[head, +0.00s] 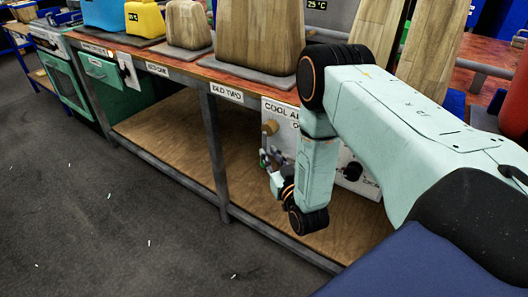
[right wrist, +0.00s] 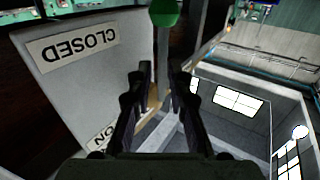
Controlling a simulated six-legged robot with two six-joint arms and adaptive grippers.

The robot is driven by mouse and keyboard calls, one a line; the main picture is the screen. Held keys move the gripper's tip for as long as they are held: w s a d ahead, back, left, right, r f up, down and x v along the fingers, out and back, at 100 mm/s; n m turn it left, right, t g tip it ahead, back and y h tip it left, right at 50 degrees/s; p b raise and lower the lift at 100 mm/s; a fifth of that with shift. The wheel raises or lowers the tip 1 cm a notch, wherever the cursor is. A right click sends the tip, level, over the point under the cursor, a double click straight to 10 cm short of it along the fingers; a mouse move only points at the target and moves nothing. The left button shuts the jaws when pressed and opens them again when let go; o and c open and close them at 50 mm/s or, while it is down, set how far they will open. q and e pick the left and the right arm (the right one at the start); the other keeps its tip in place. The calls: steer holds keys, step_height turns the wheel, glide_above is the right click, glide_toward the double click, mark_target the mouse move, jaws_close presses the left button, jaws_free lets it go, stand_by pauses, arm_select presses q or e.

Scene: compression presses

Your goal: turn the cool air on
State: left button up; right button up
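A lever with a green knob (right wrist: 164,12) and a grey rod (right wrist: 163,65) stands beside the panel. My right gripper (right wrist: 158,82) is open, its two fingers on either side of the rod's line; I cannot tell whether they touch it. In the head view this gripper (head: 270,168) is beside the box front. My left gripper is out of view.
The bench front rail (head: 180,76) and a grey leg (head: 213,150) stand left of the box. A brass fitting (head: 270,128) and a black knob (head: 354,172) are on the box front. The grey floor (head: 90,200) at left is clear.

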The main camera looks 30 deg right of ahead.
mark_target(265, 148)
steer(key=w, duration=0.3)
steer(key=shift+d+b, duration=0.1)
steer(key=shift+b, duration=0.3)
steer(key=shift+w+d, duration=0.2)
steer(key=shift+w, duration=0.2)
steer(key=shift+a, duration=0.1)
steer(key=shift+c, duration=1.2)
jaws_close()
steer(key=shift+f, duration=0.1)
